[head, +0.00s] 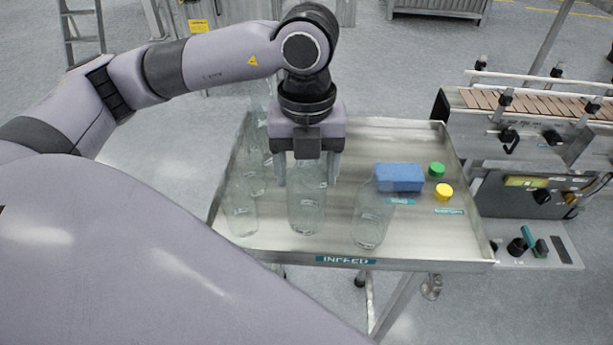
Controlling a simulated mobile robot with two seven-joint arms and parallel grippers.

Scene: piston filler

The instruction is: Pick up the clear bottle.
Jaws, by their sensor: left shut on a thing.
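Several clear bottles stand on a metal tray table (410,245). My left gripper (307,172) points down over the middle front bottle (306,210), with a finger on either side of its upper part, and is shut on it. The bottle is upright; I cannot tell whether its base touches the tray. Another clear bottle (241,212) stands to its left and one (371,222) to its right. More clear bottles stand behind on the left, partly hidden by the gripper and each other. My right gripper is not in view.
A blue block (399,177), a green cap (436,170) and a yellow cap (444,191) are on the tray's right side. The tray has a raised rim. A conveyor machine (530,110) with a control panel stands close on the right. The tray's back right is clear.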

